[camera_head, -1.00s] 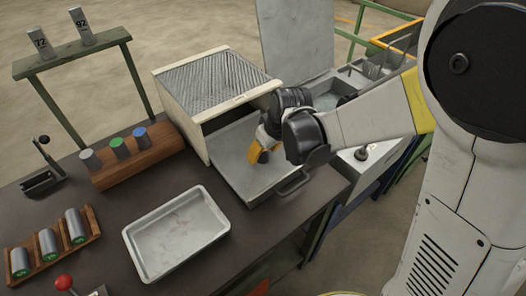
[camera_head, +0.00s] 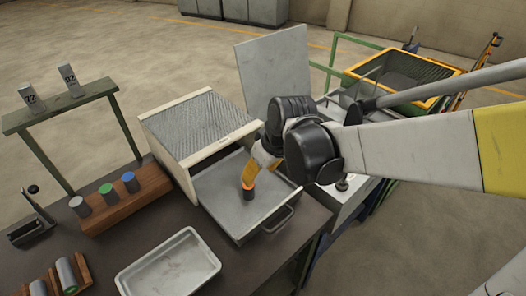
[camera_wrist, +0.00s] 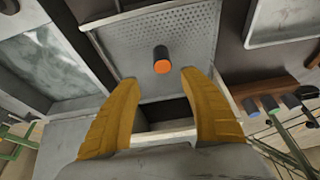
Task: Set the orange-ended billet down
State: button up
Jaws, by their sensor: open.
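The orange-ended billet (camera_head: 248,193) is a short dark cylinder standing on the grey pulled-out tray (camera_head: 222,205) in front of the furnace box, its orange end up. In the wrist view the billet (camera_wrist: 161,53) shows whole on the perforated tray surface (camera_wrist: 195,35), with its orange end toward the camera. My gripper (camera_head: 254,172) is just above and beside it in the head view. In the wrist view my gripper (camera_wrist: 160,79) has its yellow fingers spread wide, with the billet beyond the tips and clear floor of tray around it. The fingers look empty.
The furnace box (camera_head: 200,120) stands behind the tray, and the tray's handle (camera_head: 275,220) is at its front. A wooden block (camera_head: 125,200) with grey, green and blue-ended billets is at left. A pale empty pan (camera_head: 170,265) lies in front.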

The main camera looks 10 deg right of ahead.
jog(key=s+d+r+m+t+h, duration=0.2)
jog(key=s+d+r+m, duration=0.4)
jog(key=s+d, duration=0.6)
jog(key=shift+s+r+m+t, duration=0.3)
jog(key=shift+s+r+t, duration=0.35)
jog(key=shift+s+t, duration=0.1)
jog(key=shift+d, duration=0.1)
